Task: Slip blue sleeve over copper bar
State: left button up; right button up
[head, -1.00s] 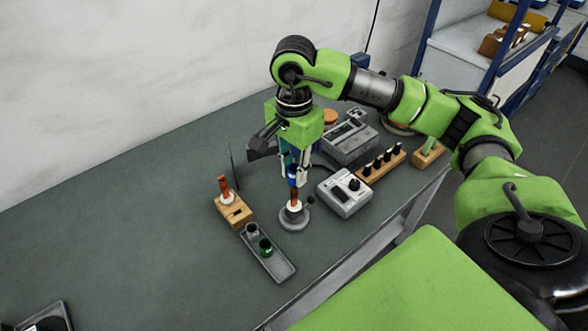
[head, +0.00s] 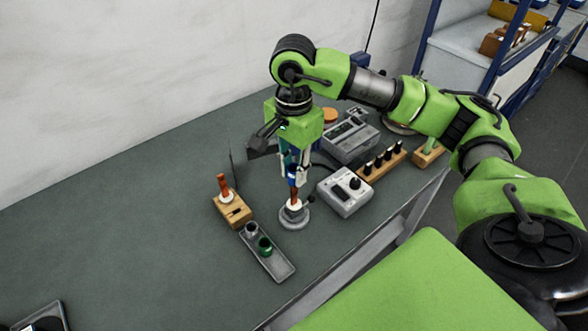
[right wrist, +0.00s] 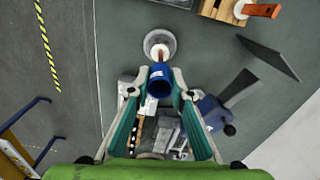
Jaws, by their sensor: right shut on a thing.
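A blue sleeve (head: 292,182) is held between the fingers of my right gripper (head: 293,176). In the right wrist view the sleeve (right wrist: 160,81) sits between the tips of my right gripper (right wrist: 160,95). An upright copper bar (head: 294,196) stands in a white collar on a round grey stand (head: 295,222). The sleeve is in line with the bar, at its upper end. The bar also shows in the right wrist view (right wrist: 160,55), between collar and sleeve. I cannot tell how much of the bar is inside the sleeve. My left gripper is out of view.
Left of the stand, a wooden block (head: 234,215) holds another copper bar (head: 223,185). A grey tray (head: 278,266) holds a grey and a green ring. A grey device with a knob (head: 344,196) stands close right.

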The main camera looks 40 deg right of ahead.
jog(key=shift+f, duration=0.1)
dwell(0.3)
jog(key=shift+f+b, duration=1.15)
jog(key=shift+b, duration=0.05)
jog(key=shift+f, duration=0.2)
jog(key=o, duration=0.7)
jog(key=shift+o, duration=0.2)
jog(key=o, duration=0.3)
jog(key=shift+r+p, duration=0.45)
jog(key=shift+r, duration=0.7)
